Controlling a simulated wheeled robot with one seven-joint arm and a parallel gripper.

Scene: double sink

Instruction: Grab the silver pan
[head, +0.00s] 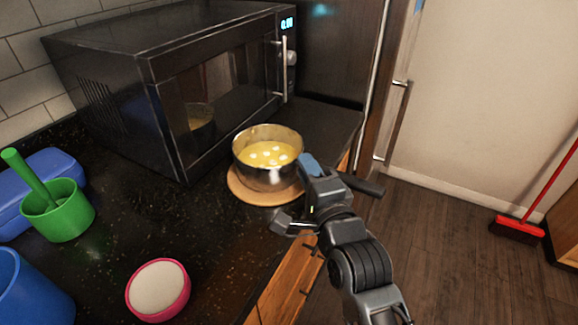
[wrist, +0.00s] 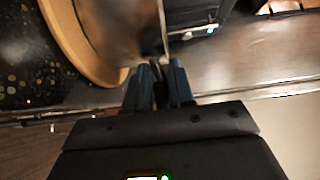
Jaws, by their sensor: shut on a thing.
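The silver pan (head: 262,177) sits on a round wooden board (head: 245,193) near the counter's front edge in the head view, with yellow contents and pale lumps inside. Its dark handle (head: 362,184) points right, past my gripper. My gripper (head: 312,165) is at the pan's right side. In the wrist view the gripper's two fingers (wrist: 159,75) are close together at the pan (wrist: 120,28), shut on it. The exact grip point is partly hidden by the fingers.
A black microwave (head: 120,95) stands behind the pan. A pink bowl (head: 158,290), a green mortar with pestle (head: 58,212), and blue containers (head: 25,292) are on the counter at left. A red broom (head: 518,226) stands on the floor at right.

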